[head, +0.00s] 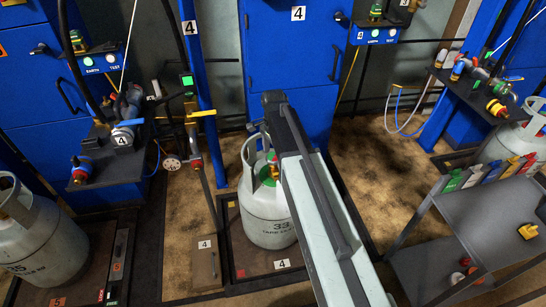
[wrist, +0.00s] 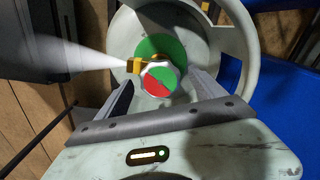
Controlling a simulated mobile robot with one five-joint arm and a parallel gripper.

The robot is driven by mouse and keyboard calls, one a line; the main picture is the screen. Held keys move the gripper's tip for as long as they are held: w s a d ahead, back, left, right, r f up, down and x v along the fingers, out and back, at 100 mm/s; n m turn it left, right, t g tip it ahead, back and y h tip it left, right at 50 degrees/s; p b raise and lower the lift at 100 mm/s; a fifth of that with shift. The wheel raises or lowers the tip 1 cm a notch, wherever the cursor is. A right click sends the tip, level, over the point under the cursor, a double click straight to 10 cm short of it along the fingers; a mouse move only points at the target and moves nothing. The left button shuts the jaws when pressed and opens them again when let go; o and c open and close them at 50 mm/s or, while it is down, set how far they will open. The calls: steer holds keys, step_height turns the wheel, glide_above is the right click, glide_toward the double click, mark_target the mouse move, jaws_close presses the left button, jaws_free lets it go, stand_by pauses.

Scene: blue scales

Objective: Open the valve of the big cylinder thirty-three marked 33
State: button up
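The big grey cylinder marked 33 (head: 265,211) stands upright on a low platform at the middle of the head view, partly hidden by my arm. In the wrist view its valve knob (wrist: 160,80) has a red and green face and a pale rim. A brass outlet (wrist: 134,66) sits at its upper left, above a green disc (wrist: 152,46). A white plume (wrist: 70,54) spreads leftward from the outlet. My gripper (wrist: 163,84) is open, one finger on each side of the knob, with visible gaps; contact is not seen. My arm hides the fingertips in the head view.
The cylinder's grey collar (wrist: 228,40) curves around the valve. A scale post with a yellow lever (head: 203,113) stands to the left. Another cylinder (head: 40,245) is at far left. A grey cart (head: 475,215) stands at right; brown floor between is clear.

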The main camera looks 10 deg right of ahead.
steer(key=c, duration=1.3)
steer(key=shift+n, duration=0.4)
steer(key=n, duration=0.5)
steer(key=shift+n, duration=0.3)
steer(key=n, duration=1.1)
steer(key=shift+n, duration=0.4)
steer(key=n, duration=0.5)
steer(key=shift+d, duration=0.1)
steer(key=shift+n, duration=0.4)
